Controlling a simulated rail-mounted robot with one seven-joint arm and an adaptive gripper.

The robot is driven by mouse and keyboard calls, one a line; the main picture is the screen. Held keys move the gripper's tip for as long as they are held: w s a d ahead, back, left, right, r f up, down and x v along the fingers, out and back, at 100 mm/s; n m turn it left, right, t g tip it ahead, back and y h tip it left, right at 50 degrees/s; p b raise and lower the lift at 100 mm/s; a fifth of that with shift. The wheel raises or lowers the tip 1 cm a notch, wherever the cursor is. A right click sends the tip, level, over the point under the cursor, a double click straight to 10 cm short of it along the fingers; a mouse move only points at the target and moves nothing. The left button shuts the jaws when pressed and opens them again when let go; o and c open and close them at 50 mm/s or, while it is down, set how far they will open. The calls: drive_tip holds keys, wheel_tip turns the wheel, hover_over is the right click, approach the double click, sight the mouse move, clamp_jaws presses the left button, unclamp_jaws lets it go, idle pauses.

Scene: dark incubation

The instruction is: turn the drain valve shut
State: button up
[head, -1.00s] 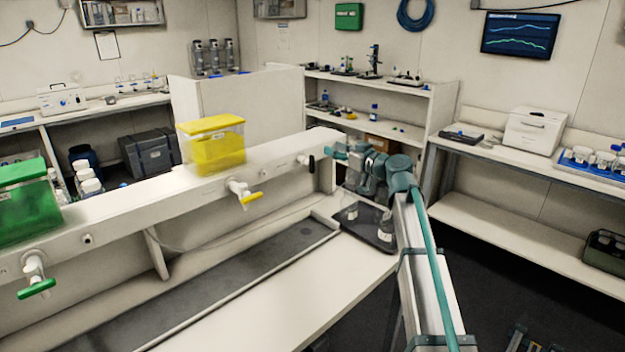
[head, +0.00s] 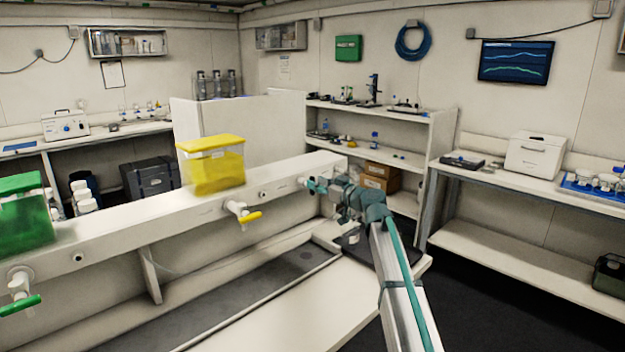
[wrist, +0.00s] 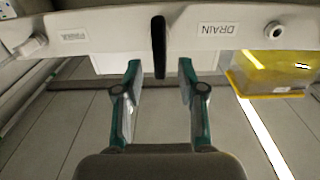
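The drain valve's black lever (wrist: 158,48) shows in the wrist view. It is long and narrow and runs up and down the picture. An upside-down DRAIN label (wrist: 216,29) is on the white panel to its right. My gripper (wrist: 159,66) is open, with one teal finger on each side of the lever and a visible gap on both sides. I cannot tell how deep the lever sits between the fingers. In the head view my gripper (head: 312,186) is at the far end of the white rail (head: 140,229) and hides the black lever.
A yellow-handled valve (head: 245,212) and a green-handled valve (head: 20,296) stick out from the same rail. A yellow tank (head: 212,168) and a green tank (head: 24,222) stand on it. The wrist view shows a white fitting (wrist: 28,46) at left and a round port (wrist: 274,30) at right.

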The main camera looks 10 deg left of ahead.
drive_tip(key=shift+p+x, duration=0.3)
drive_tip(key=shift+x, duration=1.2)
clamp_jaws()
drive_tip(key=shift+s, duration=0.1)
